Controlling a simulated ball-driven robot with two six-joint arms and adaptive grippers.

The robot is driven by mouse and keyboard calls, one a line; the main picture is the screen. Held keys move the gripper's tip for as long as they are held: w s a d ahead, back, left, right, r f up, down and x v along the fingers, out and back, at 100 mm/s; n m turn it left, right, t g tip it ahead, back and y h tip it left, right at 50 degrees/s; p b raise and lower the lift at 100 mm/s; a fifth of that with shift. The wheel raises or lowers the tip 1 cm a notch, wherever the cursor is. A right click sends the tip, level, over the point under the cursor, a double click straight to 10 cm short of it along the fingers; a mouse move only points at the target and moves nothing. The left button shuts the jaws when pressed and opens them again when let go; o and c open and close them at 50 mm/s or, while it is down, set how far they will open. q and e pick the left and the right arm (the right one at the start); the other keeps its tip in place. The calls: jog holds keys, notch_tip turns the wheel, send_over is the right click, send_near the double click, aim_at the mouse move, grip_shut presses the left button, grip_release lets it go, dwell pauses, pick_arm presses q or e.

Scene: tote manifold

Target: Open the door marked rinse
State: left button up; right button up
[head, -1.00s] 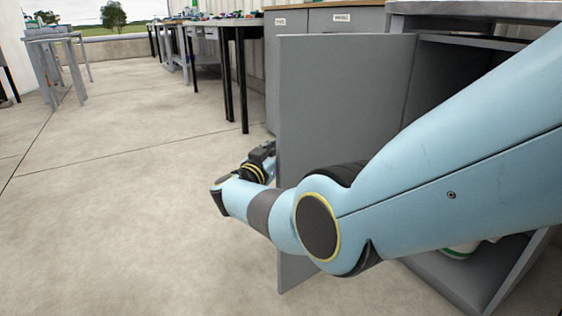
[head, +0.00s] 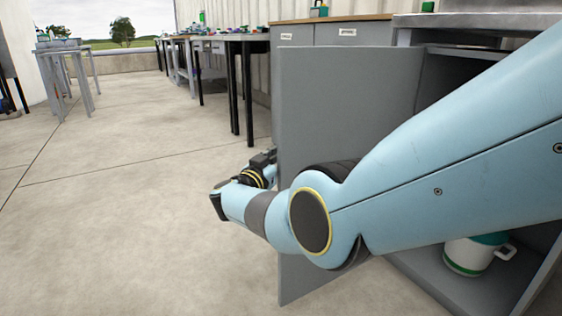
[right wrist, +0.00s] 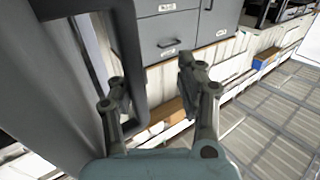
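A grey cabinet door (head: 345,110) stands swung wide open in the head view. Its outer face is turned away, so I cannot read a mark on it. My right arm crosses in front of the door's inner side, and the wrist reaches past its left edge. The door hides most of the right gripper there. In the right wrist view the right gripper (right wrist: 157,92) has its fingers apart. A dark handle-like bar (right wrist: 130,60) by a grey panel (right wrist: 60,90) lies close to the left finger; contact is unclear. My left gripper is not in view.
Inside the open cabinet stands a white and green container (head: 468,256). Other grey cabinet fronts (head: 350,36) with small labels adjoin behind the door. Tables (head: 235,42) with black legs stand farther back. The concrete floor (head: 110,220) at left is clear.

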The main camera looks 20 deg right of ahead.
jog(key=shift+s+d+f, duration=0.1)
jog(key=shift+f, duration=0.05)
jog(key=shift+s, duration=0.1)
